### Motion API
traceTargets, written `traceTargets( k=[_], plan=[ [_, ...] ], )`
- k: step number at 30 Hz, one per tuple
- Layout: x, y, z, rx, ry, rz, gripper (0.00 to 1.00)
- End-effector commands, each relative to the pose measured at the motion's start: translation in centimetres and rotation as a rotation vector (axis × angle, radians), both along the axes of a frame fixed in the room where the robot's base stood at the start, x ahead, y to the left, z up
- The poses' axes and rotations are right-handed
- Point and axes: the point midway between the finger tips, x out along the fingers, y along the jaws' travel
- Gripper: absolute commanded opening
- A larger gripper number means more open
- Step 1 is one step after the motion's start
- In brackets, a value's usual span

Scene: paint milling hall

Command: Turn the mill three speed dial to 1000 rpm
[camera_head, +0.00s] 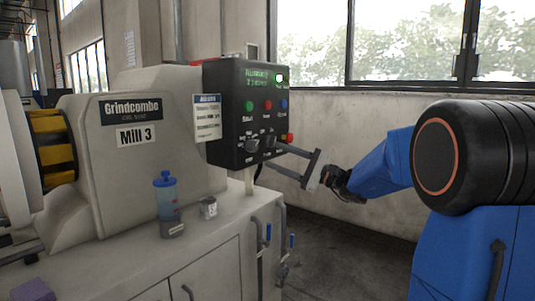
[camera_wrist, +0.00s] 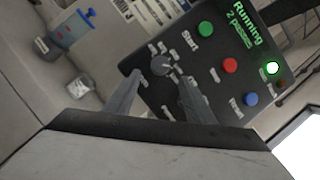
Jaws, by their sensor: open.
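The mill three control panel (camera_head: 241,112) is a black box with a lit green display, which reads "Running" and "2 passes" in the wrist view (camera_wrist: 244,24). A grey dial (camera_wrist: 161,65) with small labels around it sits low on the panel; it also shows in the head view (camera_head: 252,146). Its pointer setting is too small to read. My gripper (camera_wrist: 160,78) is open and empty, its two fingers reaching toward the dial from below in the wrist view. In the head view my gripper (camera_head: 271,156) comes from the right. I cannot tell whether the fingertips touch the panel.
Green (camera_wrist: 205,29), red (camera_wrist: 230,65) and blue (camera_wrist: 250,99) buttons sit near the dial. Pipes with blue valve handles (camera_head: 266,236) are below. Floor on the right is clear.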

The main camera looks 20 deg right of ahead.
Motion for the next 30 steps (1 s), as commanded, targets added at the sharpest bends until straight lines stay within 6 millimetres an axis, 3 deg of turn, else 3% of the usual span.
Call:
traceTargets(
  k=[16, 30],
  plan=[
    [-5.2, -6.8, -2.4, 0.000, 0.000, -0.003, 0.49],
    [-6.3, -8.1, -2.9, 0.000, 0.000, 0.000, 0.49]
  ],
)
